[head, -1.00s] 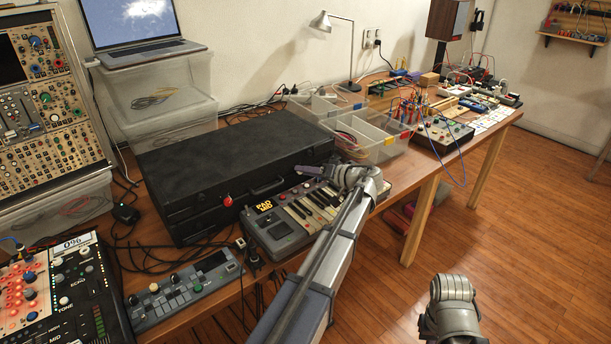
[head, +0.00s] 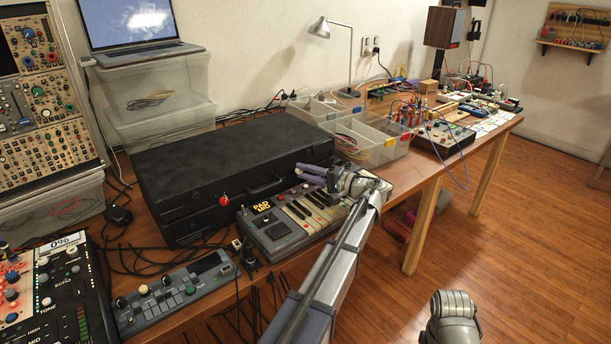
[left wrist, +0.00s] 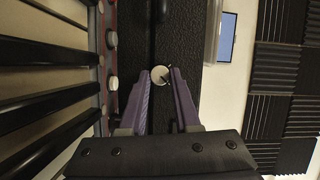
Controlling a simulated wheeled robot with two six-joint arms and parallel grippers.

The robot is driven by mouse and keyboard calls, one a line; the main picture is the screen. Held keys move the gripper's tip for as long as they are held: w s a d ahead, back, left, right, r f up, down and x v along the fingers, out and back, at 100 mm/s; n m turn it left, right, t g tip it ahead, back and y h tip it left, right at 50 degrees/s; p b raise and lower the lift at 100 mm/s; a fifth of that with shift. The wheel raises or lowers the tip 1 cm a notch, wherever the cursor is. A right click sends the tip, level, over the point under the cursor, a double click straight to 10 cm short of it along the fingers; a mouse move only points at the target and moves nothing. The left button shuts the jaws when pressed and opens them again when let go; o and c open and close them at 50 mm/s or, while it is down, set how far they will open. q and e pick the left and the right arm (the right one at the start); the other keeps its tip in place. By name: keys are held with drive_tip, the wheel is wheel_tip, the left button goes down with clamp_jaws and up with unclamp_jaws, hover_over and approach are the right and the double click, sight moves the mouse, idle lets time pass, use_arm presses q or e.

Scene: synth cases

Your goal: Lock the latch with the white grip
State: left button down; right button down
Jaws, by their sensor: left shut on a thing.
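The black case (head: 235,160) lies closed on the workbench, with a red-gripped latch (head: 223,200) at the left of its front. The round white grip (left wrist: 161,75) of the other latch shows in the left wrist view, against the case's dark textured side. My left gripper (head: 310,173) is at the right part of the case front, above the small keyboard. Its purple fingers (left wrist: 161,78) are closed on the white grip, one on each side. The latch's angle is hard to make out. My right gripper is out of view.
The small keyboard (head: 300,219) lies close below my left gripper, in front of the case. Clear divided bins (head: 385,150) stand right of the case. A grey control box (head: 175,292) and cables lie front left. The floor at right is clear.

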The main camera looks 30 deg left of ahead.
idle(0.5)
use_arm(q)
drive_tip(key=c, duration=0.6)
unclamp_jaws()
drive_tip(key=d, duration=0.7)
drive_tip(key=shift+d, duration=0.4)
